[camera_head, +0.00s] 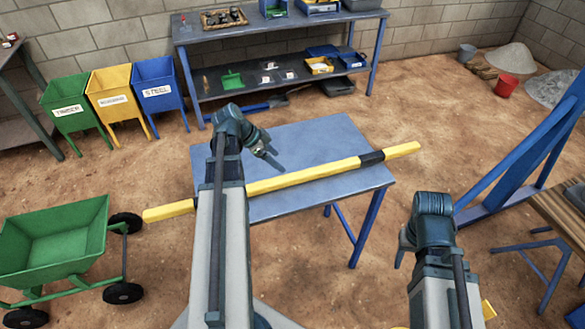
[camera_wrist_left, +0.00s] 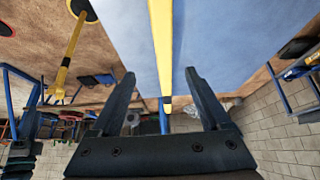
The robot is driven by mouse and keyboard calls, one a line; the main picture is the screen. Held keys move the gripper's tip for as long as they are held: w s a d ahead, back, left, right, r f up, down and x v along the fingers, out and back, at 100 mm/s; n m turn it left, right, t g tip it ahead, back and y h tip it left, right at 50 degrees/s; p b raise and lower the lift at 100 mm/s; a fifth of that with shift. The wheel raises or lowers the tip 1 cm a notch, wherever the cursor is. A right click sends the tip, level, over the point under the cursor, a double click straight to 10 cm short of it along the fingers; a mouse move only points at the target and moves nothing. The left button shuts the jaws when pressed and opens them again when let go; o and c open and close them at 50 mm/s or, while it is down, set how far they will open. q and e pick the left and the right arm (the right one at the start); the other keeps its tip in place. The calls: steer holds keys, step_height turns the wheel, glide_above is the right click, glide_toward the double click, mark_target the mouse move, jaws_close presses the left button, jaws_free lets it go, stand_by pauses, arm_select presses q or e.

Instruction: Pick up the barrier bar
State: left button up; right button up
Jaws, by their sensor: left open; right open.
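The barrier bar (camera_head: 308,176) is a long yellow bar with a black band near its right end. It lies across the blue table (camera_head: 310,142), and both ends stick out past the tabletop. My left gripper (camera_head: 270,156) is above the table, close to the bar's far side, open and empty. My left forearm hides part of the bar in the head view. In the left wrist view the bar (camera_wrist_left: 163,48) runs lengthwise in line with the gap between the open fingers (camera_wrist_left: 160,76). My right gripper (camera_head: 402,248) is open and empty, right of the table and apart from the bar.
A green cart (camera_head: 55,245) stands at the left. Green (camera_head: 68,103), yellow (camera_head: 112,95) and blue (camera_head: 157,88) bins stand behind it. A workbench (camera_head: 270,33) with shelves is at the back wall. A blue frame (camera_head: 530,150) stands at the right. Open dirt floor surrounds the table.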

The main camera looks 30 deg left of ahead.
arm_select(q)
steer(key=b, duration=0.7)
glide_toward(295, 175)
steer(key=x, duration=0.4)
steer(key=shift+d+f, duration=0.3)
steer(key=shift+d, duration=0.05)
steer(key=shift+w+d+f, duration=0.1)
steer(key=shift+w+d, duration=0.05)
steer(key=b+x, duration=0.4)
steer(key=shift+a+f, duration=0.3)
steer(key=shift+f, duration=0.05)
steer(key=shift+w+d+f+b, duration=0.2)
steer(key=shift+w+f+b, duration=0.1)
steer(key=shift+b, duration=0.15)
steer(key=shift+r, duration=0.1)
jaws_close()
